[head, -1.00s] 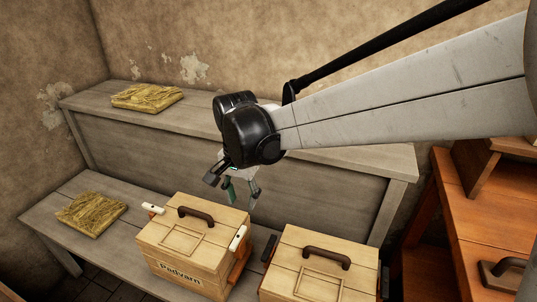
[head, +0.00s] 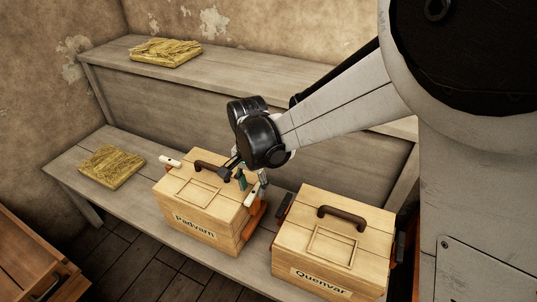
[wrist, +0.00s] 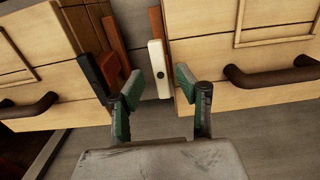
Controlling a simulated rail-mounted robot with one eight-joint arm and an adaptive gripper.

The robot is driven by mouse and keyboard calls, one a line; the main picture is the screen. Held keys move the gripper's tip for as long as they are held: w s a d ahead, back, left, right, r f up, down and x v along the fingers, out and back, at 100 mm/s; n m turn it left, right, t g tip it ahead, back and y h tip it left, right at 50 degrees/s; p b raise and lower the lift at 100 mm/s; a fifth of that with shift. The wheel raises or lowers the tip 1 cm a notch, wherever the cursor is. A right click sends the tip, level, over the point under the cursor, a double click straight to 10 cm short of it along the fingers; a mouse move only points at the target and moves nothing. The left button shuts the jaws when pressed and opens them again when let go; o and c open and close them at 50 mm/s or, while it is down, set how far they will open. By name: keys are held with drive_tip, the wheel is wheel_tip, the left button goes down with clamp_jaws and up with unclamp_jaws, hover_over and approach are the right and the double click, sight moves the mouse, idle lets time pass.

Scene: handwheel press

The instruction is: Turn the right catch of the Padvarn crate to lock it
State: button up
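The Padvarn crate (head: 190,215) is a pale wooden box with a dark handle, standing on the lower bench. Its right catch (head: 254,195) is a white bar at the right edge of the lid; it also shows in the wrist view (wrist: 157,62). A matching white left catch (head: 170,160) sits at the opposite edge. My gripper (head: 252,180) is open, just above the right catch. In the wrist view my gripper's green-padded fingers (wrist: 155,98) are apart, with the white catch showing beyond the gap. I cannot tell whether either finger touches it.
The Quenvar crate (head: 328,250), with black catches, stands close on the right, leaving a narrow gap. An orange part (head: 253,219) sits on the Padvarn crate's right side. Straw-like slabs lie on the lower bench (head: 111,166) and upper shelf (head: 165,52). Bench left of Padvarn is mostly clear.

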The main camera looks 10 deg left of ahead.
drive_tip(key=shift+f, duration=1.05)
clamp_jaws()
